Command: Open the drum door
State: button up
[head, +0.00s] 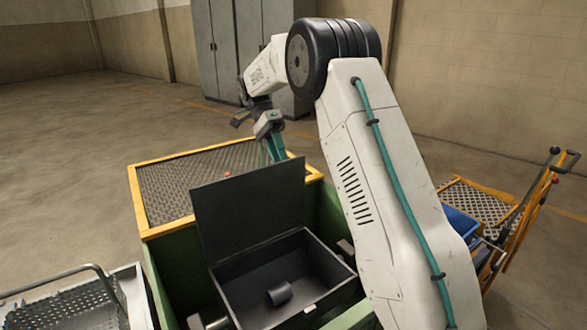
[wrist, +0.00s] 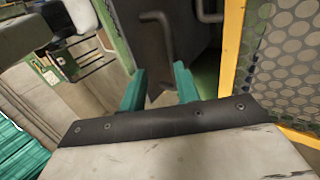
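A dark flat panel (head: 248,210) stands raised at the back edge of an open dark box (head: 240,295) in the green machine. I cannot tell whether this panel is the drum door. The wrist view shows a dark surface (wrist: 140,28) with a bent grey bar (wrist: 163,30) like a handle. My gripper (wrist: 160,74) has its two teal fingers apart, with the bar beyond their tips and nothing clearly held between them. In the head view my gripper (head: 274,148) points down behind the raised panel, and its tips are hidden.
A yellow-framed mesh guard (head: 160,232) lies behind the box and shows close on the right in the wrist view (wrist: 232,60). A short dark cylinder (head: 279,294) lies in the box. A perforated metal tray (head: 85,305) is left; a yellow trolley (head: 520,215) is right. Grey lockers (head: 215,50) stand behind.

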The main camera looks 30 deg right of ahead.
jog(key=s+a+r, duration=0.1)
jog(key=s+a, duration=0.1)
jog(key=s, duration=1)
